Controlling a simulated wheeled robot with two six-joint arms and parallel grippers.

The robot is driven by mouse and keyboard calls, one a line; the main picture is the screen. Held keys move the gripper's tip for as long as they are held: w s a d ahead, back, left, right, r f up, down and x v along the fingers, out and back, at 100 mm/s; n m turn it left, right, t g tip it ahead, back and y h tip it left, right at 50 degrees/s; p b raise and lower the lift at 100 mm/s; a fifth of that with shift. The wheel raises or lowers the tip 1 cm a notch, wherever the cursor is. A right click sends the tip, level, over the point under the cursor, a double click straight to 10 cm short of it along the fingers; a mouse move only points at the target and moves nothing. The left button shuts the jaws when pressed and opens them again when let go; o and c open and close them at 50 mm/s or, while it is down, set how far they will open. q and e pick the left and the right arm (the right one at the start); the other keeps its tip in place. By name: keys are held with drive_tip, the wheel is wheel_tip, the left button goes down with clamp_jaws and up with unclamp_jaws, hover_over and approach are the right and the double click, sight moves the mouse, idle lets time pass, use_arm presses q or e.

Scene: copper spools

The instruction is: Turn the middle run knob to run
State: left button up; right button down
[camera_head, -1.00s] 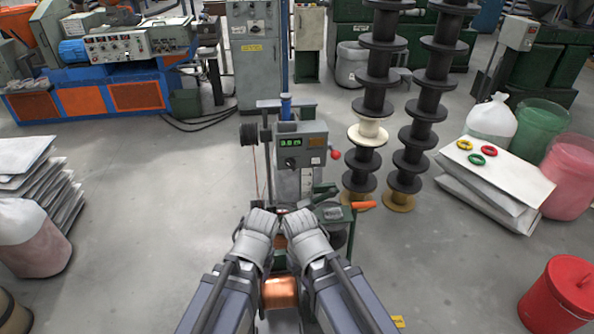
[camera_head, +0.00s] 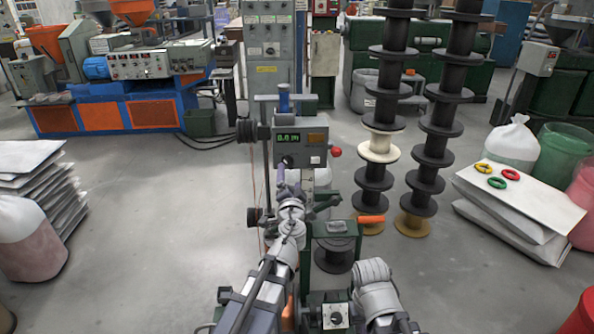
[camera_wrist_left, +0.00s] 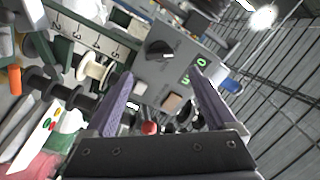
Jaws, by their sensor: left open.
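The grey control box (camera_head: 316,155) stands on the machine's post, with a lit green display (camera_head: 288,137) on its face. A dark round knob (camera_head: 287,161) sits below the display. In the left wrist view the black knob (camera_wrist_left: 160,50) shows on the grey face, beyond and between the fingertips. My left gripper (camera_head: 289,176) is open and empty, its purple fingers just below and in front of the knob, apparently not touching it. The two fingers also show in the left wrist view (camera_wrist_left: 161,74). My right arm shows at lower right; its gripper is not visible.
A red ball-ended lever (camera_head: 336,152) juts from the box's right side. A lower panel holds a black knob on a white dial (camera_head: 336,316).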

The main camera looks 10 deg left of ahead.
sight(289, 164)
use_arm(q)
drive_tip(key=x, duration=0.8)
drive_tip(key=shift+s, duration=0.1)
